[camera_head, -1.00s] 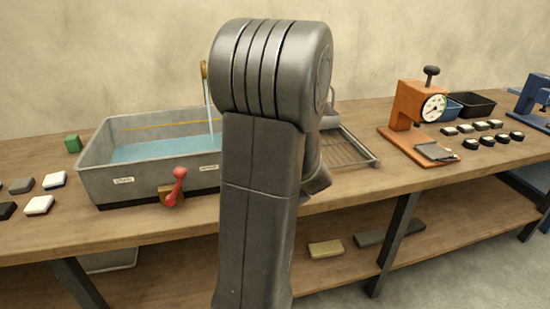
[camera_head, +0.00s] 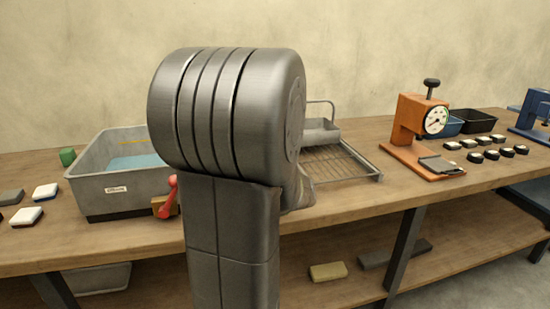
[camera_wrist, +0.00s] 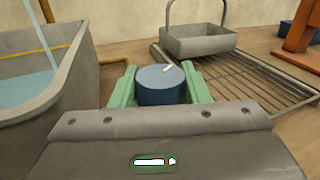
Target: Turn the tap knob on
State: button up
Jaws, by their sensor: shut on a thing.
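In the head view the knob and gripper are hidden behind my arm. At the left of the wrist view a stream of water (camera_wrist: 48,40) falls into the grey basin (camera_wrist: 75,85), which holds bluish water.
A wire rack (camera_wrist: 235,80) with a grey handled tray (camera_wrist: 198,42) stands right of the knob. A red lever (camera_head: 168,195) sits at the basin's front. An orange dial press (camera_head: 412,130) and several small blocks are farther right on the bench.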

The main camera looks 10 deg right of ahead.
jog(key=o, duration=1)
jog(key=p+v, duration=0.1)
jog(key=v, duration=1.3)
jog(key=shift+w, duration=0.1)
jog(key=shift+c, duration=0.2)
